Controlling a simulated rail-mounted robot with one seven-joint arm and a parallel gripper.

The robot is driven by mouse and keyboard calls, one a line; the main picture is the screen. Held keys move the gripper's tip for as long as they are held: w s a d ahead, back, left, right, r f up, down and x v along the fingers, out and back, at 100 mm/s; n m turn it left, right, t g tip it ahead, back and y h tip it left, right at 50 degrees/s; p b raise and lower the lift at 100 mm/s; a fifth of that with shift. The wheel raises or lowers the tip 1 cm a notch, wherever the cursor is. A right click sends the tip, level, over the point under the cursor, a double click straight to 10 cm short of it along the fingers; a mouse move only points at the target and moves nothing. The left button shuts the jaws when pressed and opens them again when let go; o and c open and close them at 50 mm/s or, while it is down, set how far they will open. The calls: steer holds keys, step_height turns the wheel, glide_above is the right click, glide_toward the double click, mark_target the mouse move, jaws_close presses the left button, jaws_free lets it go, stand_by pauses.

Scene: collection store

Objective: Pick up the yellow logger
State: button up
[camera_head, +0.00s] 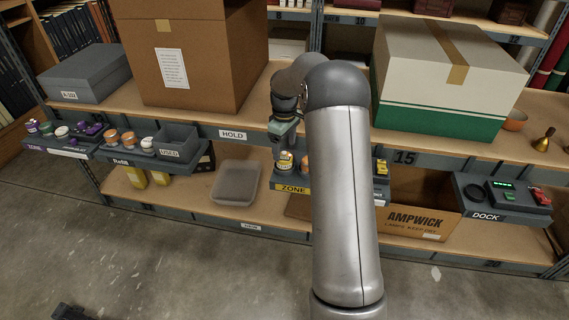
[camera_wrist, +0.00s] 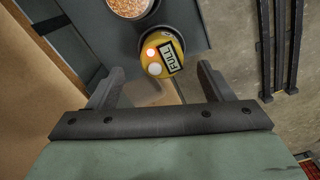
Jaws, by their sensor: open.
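The yellow logger (camera_wrist: 176,45) is a round unit with a FULL label, a lit red-orange lamp and a pale button on top. In the wrist view it sits at upper centre on a grey tray. In the head view a small yellow-sided round unit (camera_head: 284,167) shows just below my gripper (camera_head: 283,150), on the tray labelled ZONE (camera_head: 292,189). My gripper also shows in the wrist view (camera_wrist: 160,78). It is open and empty, its fingers spread left and right just short of the logger. Whether they are level with it is unclear.
A round container with grainy orange-brown contents (camera_wrist: 130,6) stands close beside the logger. My arm hides part of the ZONE tray. A large brown box (camera_head: 195,85) and a white-and-green box (camera_head: 440,118) stand on the shelf behind. The DOCK tray (camera_head: 500,214) is at right.

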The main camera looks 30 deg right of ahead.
mark_target(284, 156)
step_height(284, 156, down, 5)
steer(key=shift+a+f+b, duration=0.1)
steer(key=shift+b, duration=0.4)
steer(key=c, duration=1.1)
steer(key=shift+r, duration=0.2)
